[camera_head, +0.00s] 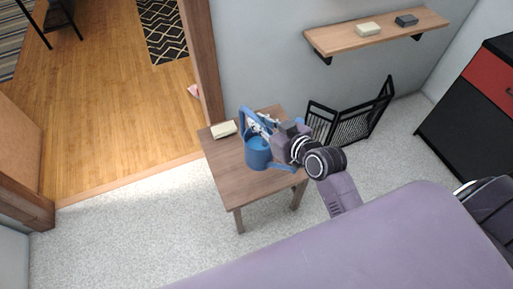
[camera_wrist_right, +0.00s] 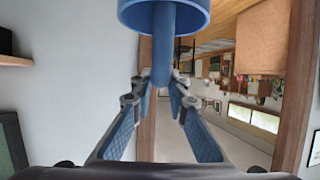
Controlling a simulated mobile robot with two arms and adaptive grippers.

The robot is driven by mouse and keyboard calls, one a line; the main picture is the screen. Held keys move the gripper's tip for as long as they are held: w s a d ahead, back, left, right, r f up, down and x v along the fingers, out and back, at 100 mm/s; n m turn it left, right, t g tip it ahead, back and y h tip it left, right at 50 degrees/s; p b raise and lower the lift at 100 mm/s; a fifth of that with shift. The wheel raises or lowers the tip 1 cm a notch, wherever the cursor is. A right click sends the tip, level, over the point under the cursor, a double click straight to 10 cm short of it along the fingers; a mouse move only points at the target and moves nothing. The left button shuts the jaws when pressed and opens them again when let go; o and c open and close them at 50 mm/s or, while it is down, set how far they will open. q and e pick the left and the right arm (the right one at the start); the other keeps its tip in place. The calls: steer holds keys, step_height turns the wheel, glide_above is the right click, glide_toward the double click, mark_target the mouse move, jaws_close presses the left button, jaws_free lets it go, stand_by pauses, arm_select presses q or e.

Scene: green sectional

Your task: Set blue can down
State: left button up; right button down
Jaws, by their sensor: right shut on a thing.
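The blue can (camera_head: 257,155) looks like a watering can with an open round top. In the head view it is over the small wooden table (camera_head: 227,168); I cannot tell whether its base touches the tabletop. My right gripper (camera_head: 263,128) reaches in from the right and is shut on a slim part of the can. In the right wrist view, a blue rod-like part of the can (camera_wrist_right: 163,45) stands between the fingertips (camera_wrist_right: 161,92), with a wider round blue piece above it. My left gripper is not in view.
A pale block (camera_head: 223,129) lies at the table's back left corner. A black wire rack (camera_head: 352,122) stands on the floor behind and right of the table. A wall shelf (camera_head: 375,32) holds two small blocks. The table's front left is bare.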

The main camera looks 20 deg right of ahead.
steer(key=w+a+r+m+h+p, duration=0.1)
steer(key=w+a+r+m+h, duration=0.15)
steer(key=w+r, duration=0.2)
arm_select(q)
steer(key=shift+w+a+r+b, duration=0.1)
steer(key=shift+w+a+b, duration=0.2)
steer(key=shift+b, duration=0.25)
arm_select(e)
step_height(320, 180, down, 19)
steer(key=shift+w+a+f, duration=0.2)
steer(key=shift+w+a, duration=0.15)
steer(key=shift+w, duration=0.1)
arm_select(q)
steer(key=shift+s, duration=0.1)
arm_select(e)
steer(key=c, duration=2.3)
jaws_free()
steer(key=shift+s+f, duration=0.1)
steer(key=shift+f, duration=0.15)
steer(key=o, duration=0.4)
